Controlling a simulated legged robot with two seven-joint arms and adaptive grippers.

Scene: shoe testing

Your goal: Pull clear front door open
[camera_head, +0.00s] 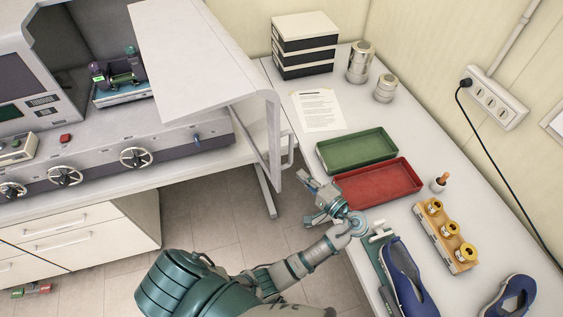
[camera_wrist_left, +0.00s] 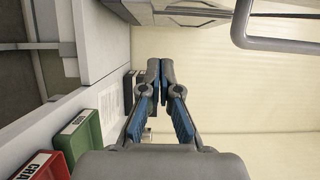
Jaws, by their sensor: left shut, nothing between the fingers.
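The grey test machine (camera_head: 205,75) stands on the left bench. Its front door (camera_head: 272,135) shows at the machine's right side as a pale frame with a bar handle (camera_head: 289,155); how far it stands open I cannot tell. My left gripper (camera_head: 316,190) is shut and empty, below and right of the handle, apart from it. In the left wrist view the closed fingertips (camera_wrist_left: 160,66) are near the middle, and a looped grey bar handle (camera_wrist_left: 270,42) is at the upper right, clear of them. My right gripper is not in view.
On the right table are a green tray (camera_head: 357,135), a red tray (camera_head: 411,177), a paper sheet (camera_head: 319,111), stacked boxes (camera_head: 304,43), metal canisters (camera_head: 361,62), a wooden holder (camera_head: 446,238) and blue shoes (camera_head: 405,281). A floor gap separates the benches.

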